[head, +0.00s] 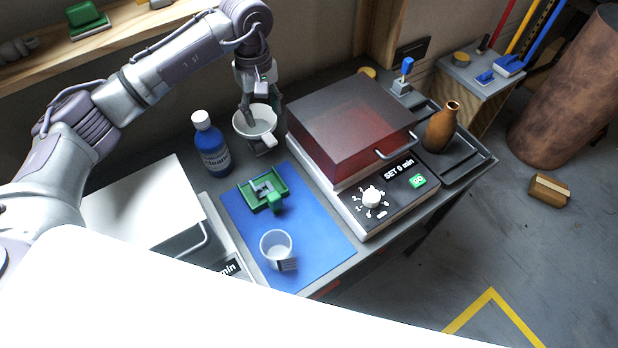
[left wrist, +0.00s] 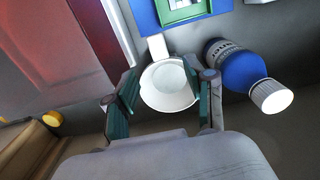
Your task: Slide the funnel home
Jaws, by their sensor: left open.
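The white funnel (head: 268,124), round and wide-mouthed with a tab on one side, stands at the back of the bench, between the blue bottle and the red-windowed machine. It also shows in the left wrist view (left wrist: 168,86), with its tab toward the blue mat. My left gripper (head: 259,108) comes down on it from above. In the left wrist view its two green-padded fingers (left wrist: 163,100) are spread, one on each side of the funnel. I cannot tell whether they touch it. What lies under the funnel is mostly hidden. My right gripper is not in view.
A blue bottle with a white cap (head: 211,145) stands close left of the funnel. The machine (head: 350,125) is close on the right. A blue mat (head: 318,225) in front holds a green fixture (head: 262,190) and a clear cup (head: 276,246).

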